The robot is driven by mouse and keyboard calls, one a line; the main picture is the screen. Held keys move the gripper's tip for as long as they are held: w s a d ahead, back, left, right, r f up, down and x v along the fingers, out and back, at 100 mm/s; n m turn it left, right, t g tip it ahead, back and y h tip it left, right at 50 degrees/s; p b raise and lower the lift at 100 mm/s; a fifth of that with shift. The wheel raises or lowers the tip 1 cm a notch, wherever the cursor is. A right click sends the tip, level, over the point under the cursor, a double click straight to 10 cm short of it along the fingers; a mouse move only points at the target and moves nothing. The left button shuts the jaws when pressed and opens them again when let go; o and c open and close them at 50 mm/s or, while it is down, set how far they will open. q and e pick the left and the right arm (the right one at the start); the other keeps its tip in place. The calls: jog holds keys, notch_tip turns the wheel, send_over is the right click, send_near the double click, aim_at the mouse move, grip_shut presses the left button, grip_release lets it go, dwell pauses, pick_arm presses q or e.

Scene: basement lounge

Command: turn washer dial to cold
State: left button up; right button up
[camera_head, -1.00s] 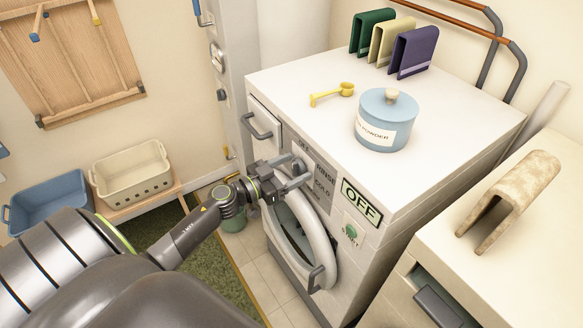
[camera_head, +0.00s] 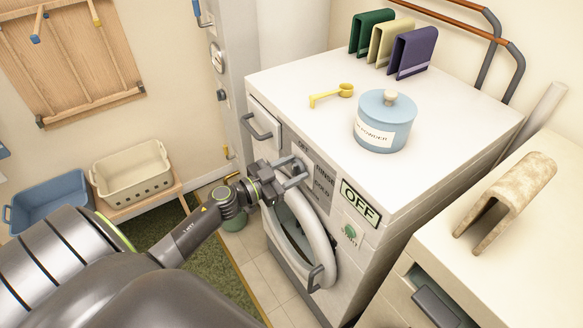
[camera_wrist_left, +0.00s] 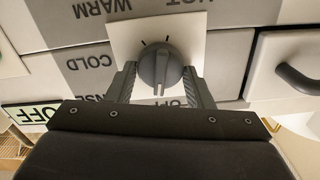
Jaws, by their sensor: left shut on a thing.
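The washer (camera_head: 262,83) stands at centre right in the head view, with a front panel labelled OFF, RINSE and COLD. In the left wrist view the grey washer dial (camera_wrist_left: 160,66) sits on a white plate, with WARM, HOT, COLD and OFF labels around it, upside down. A pale mark on the dial faces the picture's bottom, toward the partly covered OFF label. My left gripper (camera_wrist_left: 160,82) is shut on the dial, one finger on each side. In the head view my left gripper (camera_head: 294,174) covers most of the dial. My right gripper is not in view.
A blue powder tub (camera_head: 384,122), a yellow scoop (camera_head: 331,95) and folded cloths (camera_head: 412,52) are on the washer top. The round door (camera_head: 318,240) is below my gripper. A drawer handle (camera_head: 257,127) is beside it. A second cabinet (camera_head: 480,270) stands at right.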

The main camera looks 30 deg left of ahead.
pick_arm(q)
jog(key=m, duration=0.4)
jog(key=shift+d+p, duration=0.1)
jog(key=shift+p, duration=0.3)
jog(key=m, duration=0.3)
jog(key=shift+f, duration=0.1)
jog(key=m, duration=0.3)
jog(key=shift+f, duration=0.1)
jog(key=m+b, duration=0.1)
jog(key=m, duration=0.2)
jog(key=shift+d+f+m, duration=0.1)
jog(key=shift+m, duration=0.2)
jog(key=shift+s+m+b, duration=0.1)
jog(key=shift+m+b, duration=0.5)
jog(key=shift+m, duration=1.3)
jog(key=shift+f, duration=0.1)
jog(key=o, duration=1)
jog(key=shift+c, duration=0.2)
